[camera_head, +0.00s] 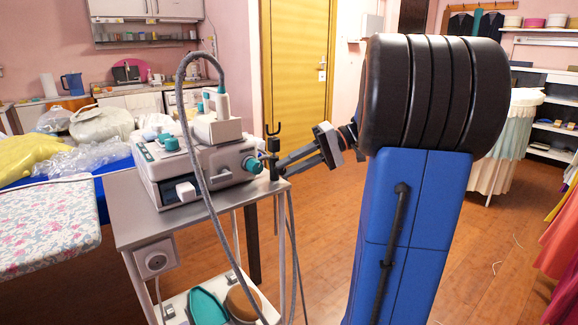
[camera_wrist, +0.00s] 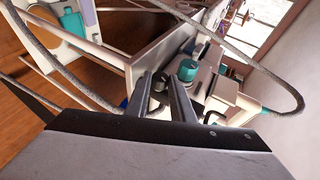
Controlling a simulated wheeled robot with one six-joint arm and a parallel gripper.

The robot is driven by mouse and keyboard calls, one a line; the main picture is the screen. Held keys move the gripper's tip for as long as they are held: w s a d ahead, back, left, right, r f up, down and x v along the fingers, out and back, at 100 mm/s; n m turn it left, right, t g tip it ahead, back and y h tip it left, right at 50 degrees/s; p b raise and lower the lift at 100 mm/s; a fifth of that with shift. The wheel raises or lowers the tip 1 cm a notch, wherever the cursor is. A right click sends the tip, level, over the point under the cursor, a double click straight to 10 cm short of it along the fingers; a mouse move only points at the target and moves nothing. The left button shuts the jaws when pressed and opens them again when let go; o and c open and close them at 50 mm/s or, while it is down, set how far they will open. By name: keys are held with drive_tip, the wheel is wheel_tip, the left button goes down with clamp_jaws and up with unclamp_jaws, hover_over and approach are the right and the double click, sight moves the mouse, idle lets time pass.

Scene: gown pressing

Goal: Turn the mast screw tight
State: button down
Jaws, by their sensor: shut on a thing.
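The mast (camera_head: 272,144) is a thin dark post with a forked top at the right edge of the steel cart. My gripper (camera_head: 279,168) reaches it from the right in the head view, with its fingertips at the mast just below the fork. In the wrist view my gripper (camera_wrist: 162,84) has its two fingers close together, shut on the mast screw. The screw is mostly hidden between the fingertips; only a small dark shape shows there. I cannot tell how tight it is.
A white steam unit (camera_head: 196,165) with teal knobs and an iron stands on the cart (camera_head: 125,215). A floral ironing board (camera_head: 45,225) lies left. The wooden floor right of the cart is open.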

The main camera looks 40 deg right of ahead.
drive_tip(key=shift+f+y, duration=0.2)
drive_tip(key=shift+y, duration=0.3)
drive_tip(key=c, duration=1.5)
unclamp_jaws()
drive_tip(key=shift+c, duration=0.2)
drive_tip(key=shift+d, duration=0.1)
drive_tip(key=v, duration=1.2)
drive_tip(key=shift+f, duration=0.15)
